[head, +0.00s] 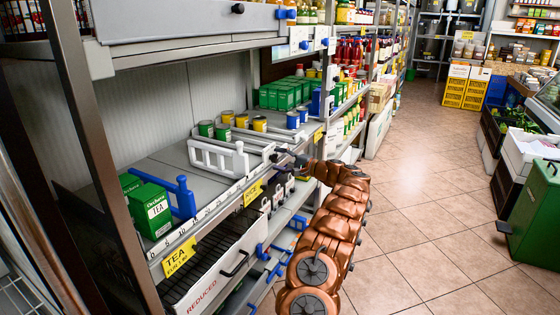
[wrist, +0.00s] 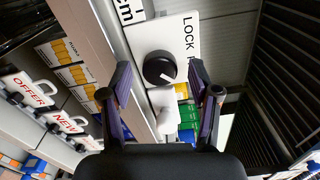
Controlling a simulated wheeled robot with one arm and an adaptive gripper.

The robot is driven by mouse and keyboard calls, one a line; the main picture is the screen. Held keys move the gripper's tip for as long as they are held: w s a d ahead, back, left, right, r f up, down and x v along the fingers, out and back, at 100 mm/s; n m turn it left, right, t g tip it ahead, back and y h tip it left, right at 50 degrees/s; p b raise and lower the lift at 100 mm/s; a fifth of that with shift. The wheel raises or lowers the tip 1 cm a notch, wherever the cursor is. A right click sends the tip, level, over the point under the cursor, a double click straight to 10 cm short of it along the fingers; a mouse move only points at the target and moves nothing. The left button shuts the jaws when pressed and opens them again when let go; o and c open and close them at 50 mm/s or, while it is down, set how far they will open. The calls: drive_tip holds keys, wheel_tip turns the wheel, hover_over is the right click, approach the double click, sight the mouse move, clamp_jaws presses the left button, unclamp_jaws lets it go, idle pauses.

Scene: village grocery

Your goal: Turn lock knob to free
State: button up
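The lock knob (wrist: 157,66) is a round black knob with a white pointer line, mounted on a white plate (wrist: 183,35) marked "LOCK" in the wrist view. Its pointer slants to the lower right in that picture. The rest of the lettering is cut off or hidden. My gripper (wrist: 160,75) is open, with one finger on each side of the knob in the picture; I see no contact. In the head view my gripper (head: 289,157) is at the middle shelf's front edge. There I cannot make out the knob clearly beside the gripper.
A white slatted divider (head: 218,159) and a blue divider (head: 180,197) stand on the middle shelf. Green tea boxes (head: 150,211), cans and a yellow tea label (head: 178,257) are nearby. Hanging "OFFER" (wrist: 28,89) and "NEW" tags show left. The tiled aisle (head: 410,215) is clear.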

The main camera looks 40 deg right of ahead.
drive_tip(key=v, duration=1.2)
idle(0.3)
idle(0.3)
